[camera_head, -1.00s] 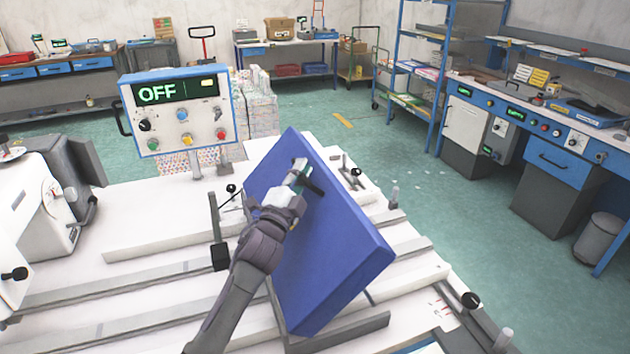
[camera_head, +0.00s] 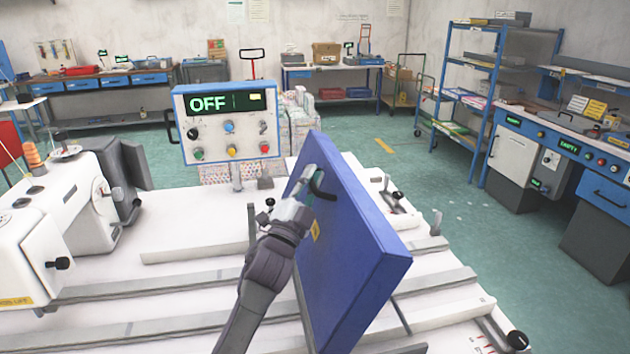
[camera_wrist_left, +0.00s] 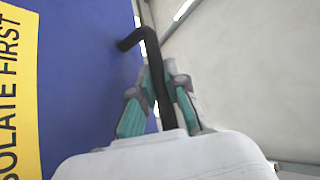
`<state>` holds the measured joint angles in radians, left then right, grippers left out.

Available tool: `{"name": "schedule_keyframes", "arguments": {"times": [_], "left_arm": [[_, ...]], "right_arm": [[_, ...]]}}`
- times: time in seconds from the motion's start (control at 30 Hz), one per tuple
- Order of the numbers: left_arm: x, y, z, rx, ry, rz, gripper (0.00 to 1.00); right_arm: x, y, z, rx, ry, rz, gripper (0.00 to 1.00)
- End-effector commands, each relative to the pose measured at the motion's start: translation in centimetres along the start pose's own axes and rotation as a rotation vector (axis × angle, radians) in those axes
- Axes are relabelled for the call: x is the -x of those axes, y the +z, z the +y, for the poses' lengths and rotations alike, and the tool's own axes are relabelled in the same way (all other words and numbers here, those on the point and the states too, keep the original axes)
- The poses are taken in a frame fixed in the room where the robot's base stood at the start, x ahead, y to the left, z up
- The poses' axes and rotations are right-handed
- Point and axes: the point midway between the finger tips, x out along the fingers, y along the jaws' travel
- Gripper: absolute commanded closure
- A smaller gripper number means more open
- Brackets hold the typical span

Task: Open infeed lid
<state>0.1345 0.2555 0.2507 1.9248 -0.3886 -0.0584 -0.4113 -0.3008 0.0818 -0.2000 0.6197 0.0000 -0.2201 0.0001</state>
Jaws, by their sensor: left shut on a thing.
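The blue infeed lid (camera_head: 365,255) stands tilted up steeply on the white machine bed, in the middle of the head view. My left gripper (camera_head: 312,190) is at the lid's upper left side, at its black handle (camera_head: 322,180). In the left wrist view, the two teal-padded fingers of the gripper (camera_wrist_left: 159,95) are closed around the black bent handle (camera_wrist_left: 150,50). The blue lid face (camera_wrist_left: 85,75) with a yellow label (camera_wrist_left: 17,90) fills the left of that view. My right gripper is not in view.
A control box (camera_head: 227,125) reading OFF stands behind the bed. A white sewing machine (camera_head: 75,215) is at the left. Metal rails (camera_head: 150,328) run across the bed.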

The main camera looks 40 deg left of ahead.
Motion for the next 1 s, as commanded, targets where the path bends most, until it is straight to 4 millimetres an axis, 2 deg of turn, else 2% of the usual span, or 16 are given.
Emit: {"name": "schedule_keyframes", "arguments": {"times": [0.17,0.2,0.33,0.37,0.63,0.73,0.87,1.0], "left_arm": [[0.0,0.2,0.0,-0.002,0.001,-0.005,1.00],[0.0,0.2,0.0,-0.002,0.001,-0.005,0.84],[0.0,0.2,0.1,-0.001,0.002,-0.004,0.62],[0.0,0.1,0.1,-0.001,0.002,-0.004,0.61],[0.1,0.1,0.1,-0.001,0.003,-0.002,0.61],[0.7,0.1,0.2,0.000,0.004,-0.002,0.61],[2.6,0.1,0.2,0.000,0.005,-0.004,0.61],[5.7,0.2,0.2,0.000,0.006,-0.006,0.61]], "right_arm": [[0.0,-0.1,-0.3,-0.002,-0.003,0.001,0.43],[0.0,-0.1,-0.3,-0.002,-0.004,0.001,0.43],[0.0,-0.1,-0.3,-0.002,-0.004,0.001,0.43],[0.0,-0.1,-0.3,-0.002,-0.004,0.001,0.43],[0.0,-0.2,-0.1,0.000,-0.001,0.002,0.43],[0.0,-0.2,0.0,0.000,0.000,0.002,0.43],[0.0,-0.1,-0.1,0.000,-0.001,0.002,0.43],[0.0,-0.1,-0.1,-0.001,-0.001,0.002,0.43]]}}
